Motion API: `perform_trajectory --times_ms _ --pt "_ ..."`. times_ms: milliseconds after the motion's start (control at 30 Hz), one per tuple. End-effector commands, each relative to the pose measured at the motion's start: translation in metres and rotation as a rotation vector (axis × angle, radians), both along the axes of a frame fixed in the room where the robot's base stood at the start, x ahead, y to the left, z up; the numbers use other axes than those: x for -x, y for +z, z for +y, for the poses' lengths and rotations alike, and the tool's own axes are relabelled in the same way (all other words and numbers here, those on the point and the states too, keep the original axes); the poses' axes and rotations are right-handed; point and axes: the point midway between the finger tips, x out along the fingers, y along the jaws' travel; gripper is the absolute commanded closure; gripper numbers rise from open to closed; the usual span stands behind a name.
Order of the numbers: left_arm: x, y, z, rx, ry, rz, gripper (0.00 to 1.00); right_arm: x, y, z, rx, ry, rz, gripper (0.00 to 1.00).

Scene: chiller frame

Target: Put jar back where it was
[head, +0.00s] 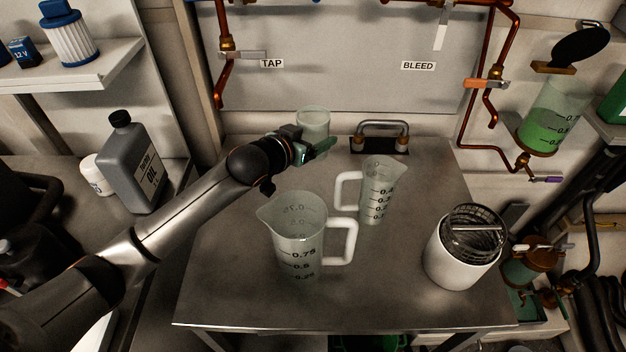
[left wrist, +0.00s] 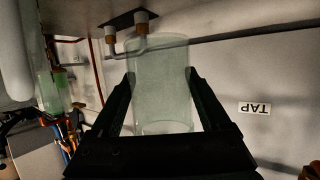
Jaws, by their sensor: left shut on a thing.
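The jar (head: 313,118), a clear, straight-sided greenish vessel, is at the back of the steel bench (head: 225,265), near the back panel. My left gripper (head: 318,150) reaches it from the front left and is shut around its side. In the left wrist view the jar (left wrist: 160,85) sits between the two dark fingers, with the picture turned upside down. The gripper hides the jar's lower part in the head view, so I cannot tell whether its base touches the bench. I see no right gripper.
A large measuring jug (head: 298,240) and a smaller jug (head: 379,190) stand in front of the jar. A metal handle (head: 383,127) is at its right. A white canister with a mesh top (head: 455,255) stands at the right. The bench's front left is clear.

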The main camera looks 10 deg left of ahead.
Motion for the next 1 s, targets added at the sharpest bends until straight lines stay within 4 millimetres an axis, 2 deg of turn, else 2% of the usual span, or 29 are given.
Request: perform_trajectory --times_ms 33,200,467,633,1000 --pt "0.000 -0.013 0.001 -0.002 0.001 0.006 0.91 0.000 -0.002 0.000 0.000 0.000 0.000 0.73" --pt "0.001 -0.044 0.000 -0.002 0.000 0.005 0.91 0.000 -0.005 0.000 0.000 0.000 0.000 0.73" --pt "0.001 -0.066 0.000 -0.001 0.000 0.003 0.91 0.000 -0.007 0.000 0.000 0.000 0.000 0.73" --pt "0.001 -0.091 0.000 -0.002 0.000 0.003 0.91 0.000 -0.011 0.000 0.000 0.000 0.000 0.73" --pt "0.001 -0.097 0.000 -0.002 0.000 0.002 0.91 0.000 -0.012 0.000 0.000 0.000 0.000 0.73"
